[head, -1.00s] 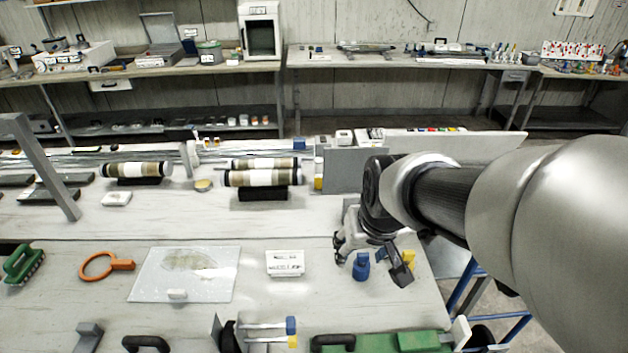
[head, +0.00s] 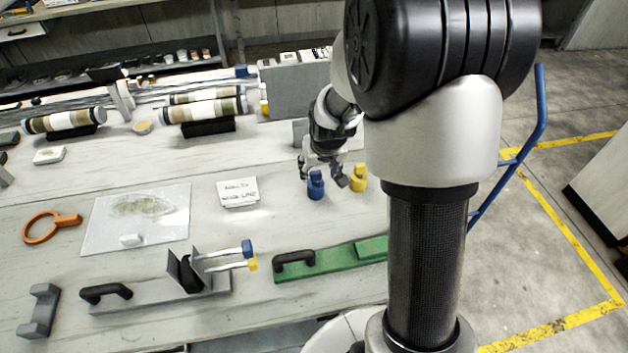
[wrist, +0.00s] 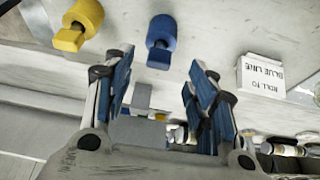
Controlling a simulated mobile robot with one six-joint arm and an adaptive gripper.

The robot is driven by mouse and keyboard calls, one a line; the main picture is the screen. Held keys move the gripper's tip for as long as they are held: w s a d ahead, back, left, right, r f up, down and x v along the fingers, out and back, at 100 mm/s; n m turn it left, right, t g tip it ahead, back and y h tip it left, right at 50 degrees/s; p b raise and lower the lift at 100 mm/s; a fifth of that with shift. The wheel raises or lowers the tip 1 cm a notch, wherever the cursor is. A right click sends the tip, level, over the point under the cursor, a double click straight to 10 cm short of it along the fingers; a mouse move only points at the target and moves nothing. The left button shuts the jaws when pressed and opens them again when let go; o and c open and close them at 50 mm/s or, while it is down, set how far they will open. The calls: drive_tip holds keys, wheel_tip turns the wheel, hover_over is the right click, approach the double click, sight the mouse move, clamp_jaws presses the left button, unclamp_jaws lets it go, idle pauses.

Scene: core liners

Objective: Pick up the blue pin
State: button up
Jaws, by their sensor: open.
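The blue pin (head: 316,185) stands upright on the workbench near its right side, beside a yellow pin (head: 358,177). My gripper (head: 323,172) is open and empty, just behind and above the blue pin in the head view; I cannot tell the exact gap. In the wrist view the blue pin (wrist: 161,38) lies beyond the open fingertips (wrist: 160,68), roughly in line with the space between them. The yellow pin (wrist: 80,24) is to the left there, apart from the fingers.
A white printed card (head: 238,192) lies left of the pins. A green handled tool (head: 330,258) and a grey fixture with blue- and yellow-ended rods (head: 190,280) lie in front. A grey upright panel (head: 297,88) stands behind. The bench between card and pins is clear.

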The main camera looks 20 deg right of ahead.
sight(316, 175)
drive_tip(key=b+x, duration=0.2)
drive_tip(key=x, duration=0.5)
drive_tip(key=shift+w, duration=0.2)
drive_tip(key=shift+c, duration=0.2)
drive_tip(key=c, duration=1.1)
drive_tip(key=shift+r, duration=0.1)
drive_tip(key=shift+c, duration=0.3)
